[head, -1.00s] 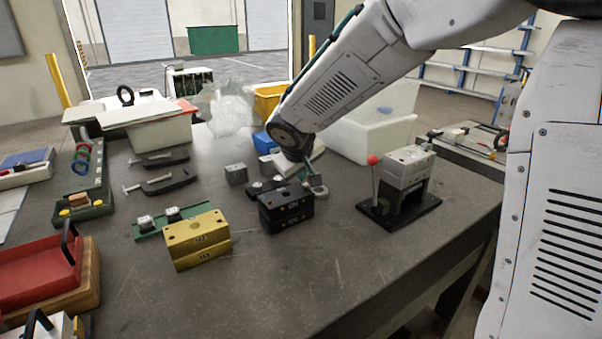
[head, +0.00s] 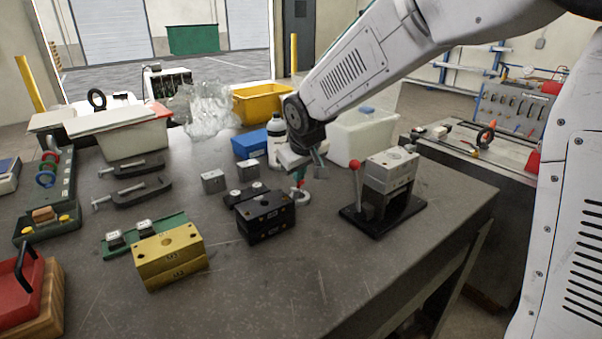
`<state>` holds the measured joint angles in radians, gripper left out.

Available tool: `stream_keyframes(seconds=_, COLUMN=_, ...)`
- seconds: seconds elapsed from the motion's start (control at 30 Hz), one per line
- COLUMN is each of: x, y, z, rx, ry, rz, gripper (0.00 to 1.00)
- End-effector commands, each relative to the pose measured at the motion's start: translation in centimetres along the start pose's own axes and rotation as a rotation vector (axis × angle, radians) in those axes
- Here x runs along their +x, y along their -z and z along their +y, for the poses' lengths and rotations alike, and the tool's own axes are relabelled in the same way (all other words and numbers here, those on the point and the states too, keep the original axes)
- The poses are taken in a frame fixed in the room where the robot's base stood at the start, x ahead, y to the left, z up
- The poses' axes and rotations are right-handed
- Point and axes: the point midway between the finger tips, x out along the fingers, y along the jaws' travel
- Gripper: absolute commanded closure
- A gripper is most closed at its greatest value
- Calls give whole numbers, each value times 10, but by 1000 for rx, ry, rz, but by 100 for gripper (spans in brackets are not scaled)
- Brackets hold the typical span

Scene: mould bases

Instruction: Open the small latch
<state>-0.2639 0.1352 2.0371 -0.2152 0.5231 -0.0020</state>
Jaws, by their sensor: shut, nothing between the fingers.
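I cannot make out a small latch for certain in the head view. A black mould block (head: 266,219) stands near the middle of the table, and a gold mould block (head: 170,257) stands to its front left. A grey block on a black stand (head: 391,172) with a red-knobbed lever (head: 357,180) stands to the right. My gripper (head: 310,172) is low over the table, just behind and right of the black block. It is shut and empty, its fingertips small and partly hidden. A small round grey piece (head: 299,195) with some teal and red sits just below it.
Small grey blocks (head: 214,182), black clamps (head: 133,190) and a green strip (head: 146,236) lie to the left. A white bottle (head: 276,138), blue box (head: 249,145) and white tub (head: 366,138) stand behind. The table's front right is clear.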

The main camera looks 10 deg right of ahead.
Motion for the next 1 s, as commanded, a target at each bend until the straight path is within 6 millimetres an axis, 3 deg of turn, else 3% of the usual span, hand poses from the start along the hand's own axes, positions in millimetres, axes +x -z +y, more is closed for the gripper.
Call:
stream_keyframes(seconds=0.4, x=7, y=-3, z=17, rx=1, ry=-1, rz=-1, gripper=100)
stream_keyframes(seconds=1.0, x=3, y=-2, z=16, rx=2, ry=-2, rz=1, gripper=100)
